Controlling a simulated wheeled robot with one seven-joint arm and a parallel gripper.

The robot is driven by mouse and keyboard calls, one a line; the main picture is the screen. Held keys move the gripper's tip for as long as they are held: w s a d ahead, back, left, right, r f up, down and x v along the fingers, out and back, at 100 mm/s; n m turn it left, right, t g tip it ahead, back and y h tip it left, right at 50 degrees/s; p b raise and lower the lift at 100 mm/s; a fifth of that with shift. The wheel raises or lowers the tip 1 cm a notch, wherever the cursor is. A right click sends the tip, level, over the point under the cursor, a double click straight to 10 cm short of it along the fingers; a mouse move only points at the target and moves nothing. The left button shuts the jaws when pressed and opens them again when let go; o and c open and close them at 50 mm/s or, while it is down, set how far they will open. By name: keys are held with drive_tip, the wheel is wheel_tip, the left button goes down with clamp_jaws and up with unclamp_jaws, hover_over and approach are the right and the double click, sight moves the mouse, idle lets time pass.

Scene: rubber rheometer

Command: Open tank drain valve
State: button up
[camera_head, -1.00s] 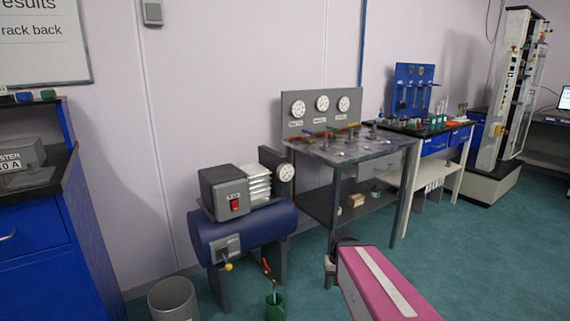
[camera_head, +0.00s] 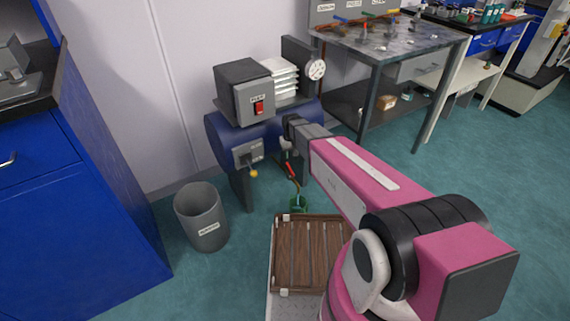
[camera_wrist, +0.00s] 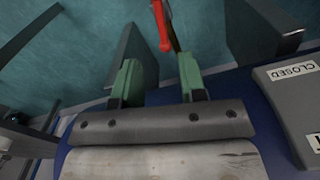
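The blue compressor tank (camera_head: 215,140) stands on dark legs against the wall. My gripper (camera_head: 287,147) is at the tank's right front, just above the red handle. In the wrist view, the green fingers of my gripper (camera_wrist: 158,64) are apart with nothing between them. The red handle (camera_wrist: 161,26) shows beyond them, between their lines. A grey plate (camera_wrist: 292,85) with a "CLOSED" label is at the right. The handle's joint with the tank is hidden.
A yellow knob (camera_head: 253,174) sits under the tank's front plate. A grey bin (camera_head: 203,222) stands on the floor to the left, beside a blue cabinet (camera_head: 75,230). A workbench (camera_head: 400,45) stands to the right. A tank leg (camera_wrist: 140,60) is close to my fingers.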

sight(290, 168)
drive_tip(key=shift+w+a+f, duration=0.15)
drive_tip(key=shift+f, duration=0.15)
wheel_tip(290, 168, down, 10)
drive_tip(key=shift+f, duration=0.1)
idle(0.3)
clamp_jaws()
